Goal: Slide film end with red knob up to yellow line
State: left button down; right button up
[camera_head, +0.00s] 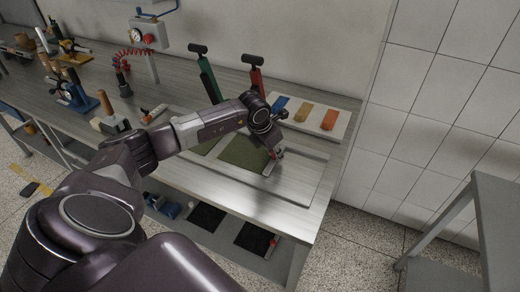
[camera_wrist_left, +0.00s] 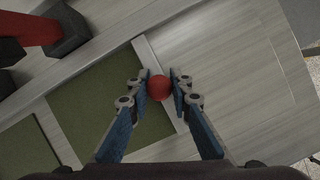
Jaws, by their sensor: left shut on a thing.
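The red knob (camera_wrist_left: 159,87) sits between the fingertips of my left gripper (camera_wrist_left: 160,84) in the left wrist view, and the gripper is shut on it. In the head view my left gripper (camera_head: 276,152) is over the bench panel, largely hidden by its own wrist. The knob is on a pale bar (camera_wrist_left: 152,58) along the end of a dark green film (camera_wrist_left: 90,105). The film (camera_head: 243,153) lies flat in the head view. I cannot make out a yellow line in either view. My right gripper is not in view.
A green-handled tool (camera_head: 208,80) and a red-handled tool (camera_head: 255,76) stand behind the panel. A pale board (camera_head: 342,122) with blue, yellow and red pieces lies at the back right. The panel right of the bar is bare. Bench tools crowd the left.

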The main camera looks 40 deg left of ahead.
pick_arm(q)
jog(key=c, duration=1.7)
grip_release()
jog(key=shift+o, duration=0.2)
jog(key=v, duration=1.2)
